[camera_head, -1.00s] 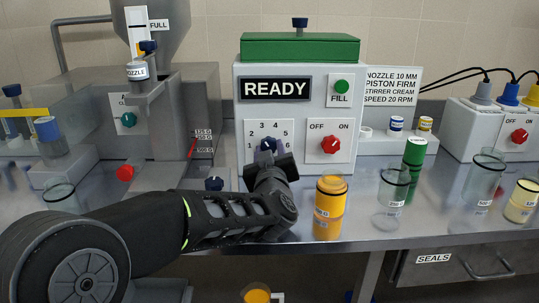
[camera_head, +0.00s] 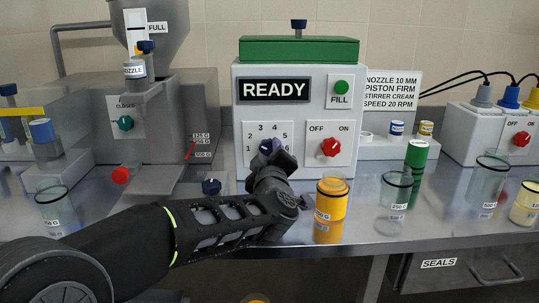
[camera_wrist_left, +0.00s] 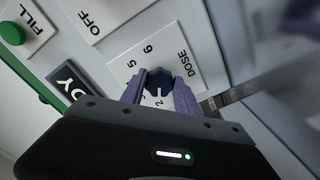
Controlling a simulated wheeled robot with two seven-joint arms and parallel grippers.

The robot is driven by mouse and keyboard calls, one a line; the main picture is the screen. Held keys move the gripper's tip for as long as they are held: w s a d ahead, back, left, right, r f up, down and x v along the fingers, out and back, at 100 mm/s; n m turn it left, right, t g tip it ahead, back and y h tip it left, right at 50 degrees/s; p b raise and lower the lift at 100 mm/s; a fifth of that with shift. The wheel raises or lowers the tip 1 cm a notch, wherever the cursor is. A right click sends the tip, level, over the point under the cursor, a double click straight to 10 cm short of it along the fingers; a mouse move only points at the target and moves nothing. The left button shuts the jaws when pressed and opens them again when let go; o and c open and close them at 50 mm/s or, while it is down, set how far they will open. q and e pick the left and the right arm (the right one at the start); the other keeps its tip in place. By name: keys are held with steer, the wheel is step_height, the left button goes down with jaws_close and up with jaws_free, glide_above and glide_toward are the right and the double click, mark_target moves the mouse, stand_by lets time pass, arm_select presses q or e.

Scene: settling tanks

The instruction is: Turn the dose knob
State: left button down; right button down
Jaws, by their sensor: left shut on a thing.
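The dose knob (camera_head: 266,146) is a small dark blue knob on a white dial plate marked 1 to 6, low on the front of the white control box. In the left wrist view the faceted knob (camera_wrist_left: 158,80) sits between my two purple fingers, above the numbers 2 and 3, with the word DOSE beside it. My left gripper (camera_head: 268,154) reaches the dial from below and is shut on the knob; the gripper (camera_wrist_left: 160,84) also fills the lower wrist view. It hides part of the dial, and I cannot tell the exact pointer setting. My right gripper is not in view.
The control box has a READY display (camera_head: 275,89), a green FILL button (camera_head: 341,87) and a red OFF/ON knob (camera_head: 331,147) right of the dial. A yellow-orange container (camera_head: 331,200) and a clear jar (camera_head: 396,190) stand to the right of my wrist. A grey filling machine stands left.

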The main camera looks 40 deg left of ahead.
arm_select(q)
steer(key=c, duration=0.9)
jaws_free()
steer(key=v, duration=0.8)
steer(key=shift+p, duration=0.45)
steer(key=shift+a, duration=0.1)
